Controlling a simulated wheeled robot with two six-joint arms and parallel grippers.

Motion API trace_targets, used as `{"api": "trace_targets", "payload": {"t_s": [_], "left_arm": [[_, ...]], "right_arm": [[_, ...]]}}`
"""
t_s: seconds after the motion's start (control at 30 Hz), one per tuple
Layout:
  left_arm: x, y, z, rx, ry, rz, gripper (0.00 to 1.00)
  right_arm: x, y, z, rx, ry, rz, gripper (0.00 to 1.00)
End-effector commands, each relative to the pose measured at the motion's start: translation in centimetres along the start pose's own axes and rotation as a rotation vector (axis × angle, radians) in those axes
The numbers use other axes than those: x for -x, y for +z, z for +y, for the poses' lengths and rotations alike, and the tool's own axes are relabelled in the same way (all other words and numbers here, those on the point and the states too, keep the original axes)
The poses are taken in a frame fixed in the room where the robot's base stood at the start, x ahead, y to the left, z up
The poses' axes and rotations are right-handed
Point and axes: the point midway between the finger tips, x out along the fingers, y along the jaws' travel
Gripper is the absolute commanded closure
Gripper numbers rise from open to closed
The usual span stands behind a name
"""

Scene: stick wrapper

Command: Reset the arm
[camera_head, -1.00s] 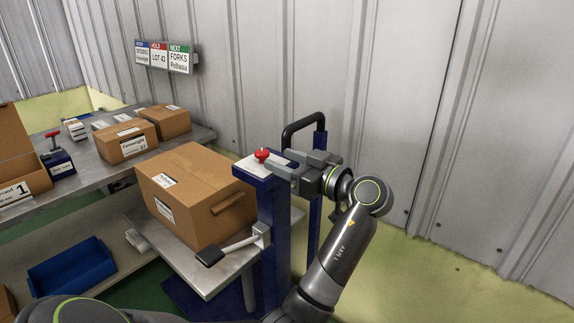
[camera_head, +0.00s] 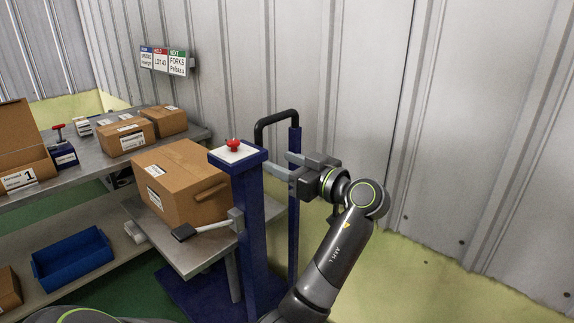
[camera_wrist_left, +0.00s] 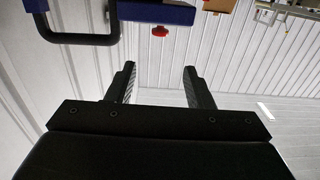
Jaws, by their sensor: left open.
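My left gripper (camera_head: 276,163) is open and empty. It is at the right of the blue post's top, and its fingers point left towards the post. In the left wrist view its two fingers (camera_wrist_left: 158,68) are spread with nothing between them. A red knob (camera_head: 233,145) sits on the white plate on top of the blue post (camera_head: 247,210). The knob also shows in the left wrist view (camera_wrist_left: 160,31), beyond the fingertips. My right gripper is in neither view.
A cardboard box (camera_head: 178,190) rests on the lift's metal platform (camera_head: 190,258). A black handle (camera_head: 276,118) rises behind the post. A bench (camera_head: 95,160) with boxes and a blue bin (camera_head: 72,258) stand left. The wall (camera_head: 480,130) and floor at right are clear.

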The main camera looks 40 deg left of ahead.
Motion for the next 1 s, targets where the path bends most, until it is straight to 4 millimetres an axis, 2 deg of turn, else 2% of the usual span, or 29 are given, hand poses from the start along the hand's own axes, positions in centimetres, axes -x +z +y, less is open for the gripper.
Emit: {"api": "trace_targets", "payload": {"t_s": [0.33,0.4,0.47,0.53,0.57,0.67,0.7,0.77,0.8,0.87,0.9,0.97,1.0], "left_arm": [[0.0,0.0,0.0,0.000,0.000,0.000,0.53],[0.0,0.1,0.1,-0.004,0.002,-0.001,0.53],[-0.1,0.8,0.3,-0.027,0.014,-0.003,0.53],[-0.5,2.6,1.2,-0.092,0.050,-0.009,0.53],[-0.7,3.8,1.7,-0.133,0.072,-0.014,0.53],[-1.5,9.6,3.5,-0.309,0.181,-0.045,0.53],[-1.7,12.6,4.2,-0.389,0.233,-0.063,0.53],[-2.0,17.2,4.7,-0.503,0.313,-0.098,0.53],[-2.1,20.3,4.8,-0.573,0.365,-0.123,0.53],[-2.1,24.9,4.6,-0.667,0.440,-0.166,0.53],[-2.0,28.0,4.2,-0.727,0.488,-0.195,0.53],[-1.8,32.6,3.1,-0.806,0.557,-0.245,0.53],[-1.6,35.5,2.2,-0.854,0.602,-0.279,0.53]], "right_arm": [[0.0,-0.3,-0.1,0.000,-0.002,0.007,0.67],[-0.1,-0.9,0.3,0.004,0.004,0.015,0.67],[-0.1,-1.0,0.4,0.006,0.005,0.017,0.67],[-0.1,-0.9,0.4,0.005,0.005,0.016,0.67],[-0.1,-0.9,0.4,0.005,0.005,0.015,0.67],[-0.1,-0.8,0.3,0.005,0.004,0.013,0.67],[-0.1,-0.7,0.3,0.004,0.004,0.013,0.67],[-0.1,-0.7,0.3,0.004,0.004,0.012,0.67],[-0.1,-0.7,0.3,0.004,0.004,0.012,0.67],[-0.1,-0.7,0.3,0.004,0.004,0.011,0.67],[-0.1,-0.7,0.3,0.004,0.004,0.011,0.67],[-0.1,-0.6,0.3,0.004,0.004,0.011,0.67],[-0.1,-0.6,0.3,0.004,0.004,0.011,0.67]]}}
